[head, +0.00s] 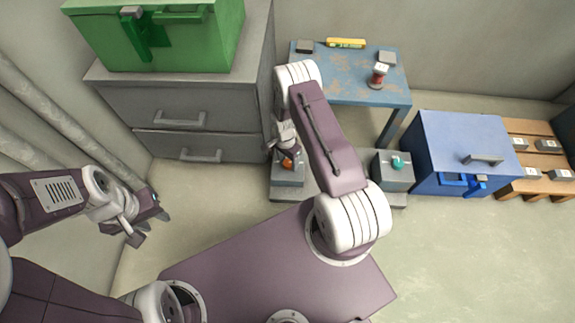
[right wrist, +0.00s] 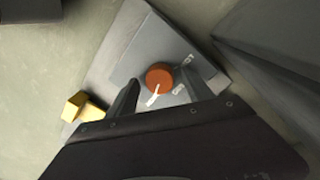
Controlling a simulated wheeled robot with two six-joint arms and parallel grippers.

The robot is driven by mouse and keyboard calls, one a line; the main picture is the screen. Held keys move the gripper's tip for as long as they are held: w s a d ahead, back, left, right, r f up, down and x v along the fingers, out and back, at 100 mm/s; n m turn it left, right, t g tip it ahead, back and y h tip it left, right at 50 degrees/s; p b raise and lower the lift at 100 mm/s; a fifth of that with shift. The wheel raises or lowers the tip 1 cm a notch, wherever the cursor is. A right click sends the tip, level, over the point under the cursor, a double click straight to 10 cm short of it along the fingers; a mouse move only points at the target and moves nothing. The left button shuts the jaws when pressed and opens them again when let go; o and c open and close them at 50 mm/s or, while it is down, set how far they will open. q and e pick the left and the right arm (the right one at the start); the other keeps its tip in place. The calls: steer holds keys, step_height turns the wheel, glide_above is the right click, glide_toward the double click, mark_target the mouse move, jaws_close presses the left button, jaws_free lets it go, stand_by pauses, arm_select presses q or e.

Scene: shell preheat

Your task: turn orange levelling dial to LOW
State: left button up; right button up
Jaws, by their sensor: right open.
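The orange levelling dial (head: 287,163) sits on a grey box (head: 288,180) on a low grey platform, partly hidden by my right gripper (head: 289,152). In the right wrist view the orange dial (right wrist: 159,74) is round, and a white pointer mark at it points toward the lower left. Small pale labels (right wrist: 178,90) lie beside it, too small to read. My right gripper (right wrist: 159,82) is open, with one finger on each side of the dial. I cannot tell whether they touch it. My left gripper (head: 147,218) is open and empty, far to the left.
A second grey box with a teal dial (head: 398,162) stands to the right. A grey drawer cabinet (head: 150,103) stands left, bearing a green box (head: 105,40). A blue table (head: 350,90) is behind, a blue chest (head: 440,140) at right. A yellow block (right wrist: 80,108) lies near the dial's box.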

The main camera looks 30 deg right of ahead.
jaws_close()
